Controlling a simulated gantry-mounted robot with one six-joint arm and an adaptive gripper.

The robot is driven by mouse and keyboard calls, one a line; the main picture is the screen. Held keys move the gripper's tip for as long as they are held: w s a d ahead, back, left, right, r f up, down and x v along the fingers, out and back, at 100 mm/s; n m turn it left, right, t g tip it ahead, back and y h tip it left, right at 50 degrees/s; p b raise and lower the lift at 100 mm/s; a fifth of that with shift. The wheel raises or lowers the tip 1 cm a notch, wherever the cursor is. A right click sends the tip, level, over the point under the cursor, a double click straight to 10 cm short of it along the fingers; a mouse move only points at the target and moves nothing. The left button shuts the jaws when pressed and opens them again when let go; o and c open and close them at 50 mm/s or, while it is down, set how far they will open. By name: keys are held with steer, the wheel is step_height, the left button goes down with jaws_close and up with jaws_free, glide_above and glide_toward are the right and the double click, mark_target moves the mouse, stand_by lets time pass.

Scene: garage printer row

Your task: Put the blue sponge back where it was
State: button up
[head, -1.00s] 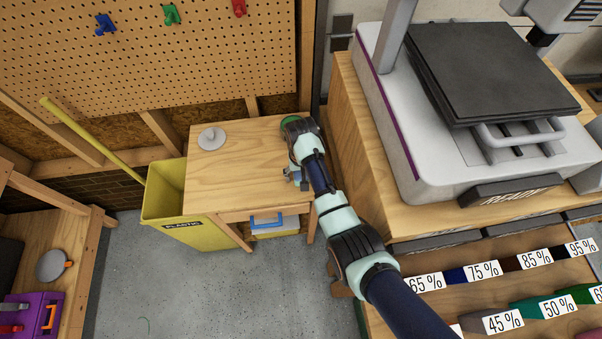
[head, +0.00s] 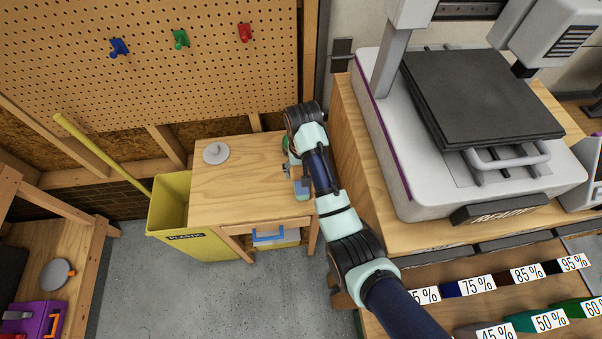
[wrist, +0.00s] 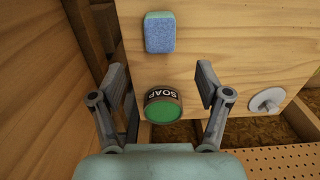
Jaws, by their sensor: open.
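The blue sponge (wrist: 160,33) lies flat on the wooden table, with a greenish layer along one edge in the wrist view. It also shows beside my arm in the head view (head: 303,188), partly hidden. My gripper (wrist: 162,78) is open and empty above the table, its fingers apart. A round tin marked SOAP (wrist: 162,104), green on top, shows between the fingers in the wrist view. The sponge is beyond the fingertips, at the top of that view. In the head view the tin (head: 287,145) is mostly hidden by my arm.
A grey disc with a knob (head: 216,153) sits on the table's (head: 235,190) left side. A yellow bin (head: 170,215) stands left of the table. The bench with the large printer (head: 400,180) rises close on the right. A pegboard (head: 190,60) is behind.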

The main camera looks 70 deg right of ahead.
stand_by(0.3)
steer(key=w+a+r+n+t+h, duration=0.1)
steer(key=w+a+r+n+t, duration=0.2)
steer(key=a, duration=0.5)
steer(key=w+a+r+n+t+h, duration=0.1)
steer(key=w+a+r+n+t, duration=0.1)
steer(key=w+a, duration=0.45)
steer(key=w+a+r+n+t, duration=0.2)
steer(key=w+a+r, duration=0.15)
steer(key=a, duration=0.45)
steer(key=s+a+r+n+t+y, duration=0.1)
steer(key=s+a+r+n+t, duration=0.1)
steer(key=a+r, duration=0.3)
steer(key=s+a+r+n+t+y, duration=0.1)
steer(key=a+r, duration=0.5)
steer(key=a, duration=0.6)
steer(key=s+n+t, duration=0.1)
steer(key=n+t, duration=0.1)
steer(key=shift+s+a+r+t, duration=0.15)
steer(key=shift+a+r+t, duration=0.15)
steer(key=shift+a+t, duration=0.1)
steer(key=shift+d, duration=0.1)
